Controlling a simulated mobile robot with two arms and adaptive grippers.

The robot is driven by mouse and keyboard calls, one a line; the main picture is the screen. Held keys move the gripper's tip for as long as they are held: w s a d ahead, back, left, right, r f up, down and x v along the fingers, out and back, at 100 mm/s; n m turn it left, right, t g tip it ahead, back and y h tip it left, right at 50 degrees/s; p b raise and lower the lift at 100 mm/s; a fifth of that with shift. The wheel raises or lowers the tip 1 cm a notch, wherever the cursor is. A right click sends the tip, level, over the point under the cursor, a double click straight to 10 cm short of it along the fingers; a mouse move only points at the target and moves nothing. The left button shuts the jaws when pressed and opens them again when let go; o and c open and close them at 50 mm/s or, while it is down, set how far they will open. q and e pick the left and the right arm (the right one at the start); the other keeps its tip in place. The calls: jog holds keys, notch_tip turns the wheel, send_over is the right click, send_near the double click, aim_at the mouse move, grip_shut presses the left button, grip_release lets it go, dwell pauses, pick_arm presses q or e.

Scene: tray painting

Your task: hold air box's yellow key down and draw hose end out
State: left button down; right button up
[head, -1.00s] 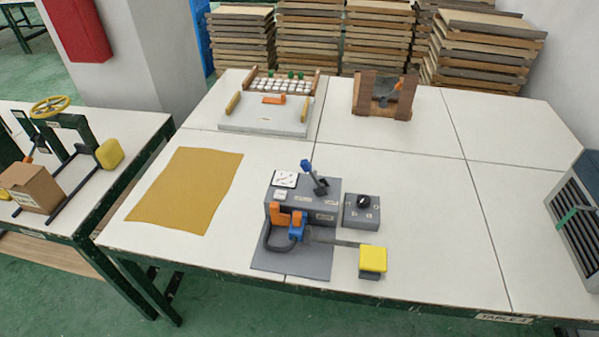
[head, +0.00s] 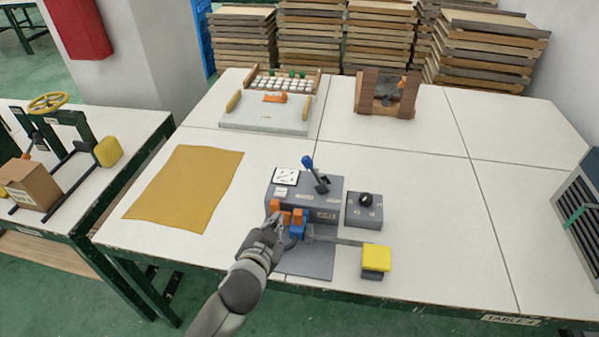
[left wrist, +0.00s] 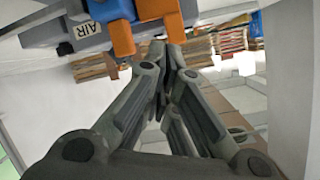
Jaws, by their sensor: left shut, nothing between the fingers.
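The grey air box (head: 328,190) stands near the front of the table on a grey base plate (head: 308,263). Its yellow key (head: 376,258) sits at the right end of a flat grey bar. A blue fitting (head: 297,231) with orange pieces (head: 298,216) is on the box's front. My left gripper (head: 273,224) is at the front left of the box, by the orange pieces. In the left wrist view it is shut and empty (left wrist: 170,62), just beside an orange prong (left wrist: 120,36) and the blue part (left wrist: 110,10). The black hose is hidden by my gripper. My right gripper is out of view.
A blue-tipped lever (head: 314,172) rises from the box top. A grey knob box (head: 364,210) stands right of it. A tan sheet (head: 187,188) lies left. A tray (head: 262,116) and a wooden stand (head: 387,95) are behind. The table's right side is mostly clear.

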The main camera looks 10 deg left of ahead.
pick_arm(q)
jog(key=w+d+r+m+t+h, duration=0.3)
jog(key=d+r+m+h, duration=0.15)
jog(key=r, duration=0.35)
jog(key=w+d+r+m+t+h, duration=0.2)
jog(key=w+d+r+m+h, duration=0.1)
jog(key=d+r, duration=0.4)
jog(key=s+d+r+m+g+h, duration=0.1)
jog(key=s+d+m+g+h, duration=0.2)
jog(key=d+m+g+h, duration=1)
jog(key=w+a+f+m+g+y, duration=0.3)
jog(key=a+f+m+y, duration=0.2)
jog(key=f+m+y, duration=0.45)
jog(key=w+a+y, duration=0.3)
jog(key=a+y, duration=0.1)
jog(key=a, duration=0.3)
jog(key=w+a+y, duration=0.3)
jog(key=a+y, duration=0.2)
jog(key=a, duration=0.3)
jog(key=shift+a+r+m, duration=0.25)
jog(key=shift+r+m, duration=0.1)
jog(key=shift+m, duration=0.05)
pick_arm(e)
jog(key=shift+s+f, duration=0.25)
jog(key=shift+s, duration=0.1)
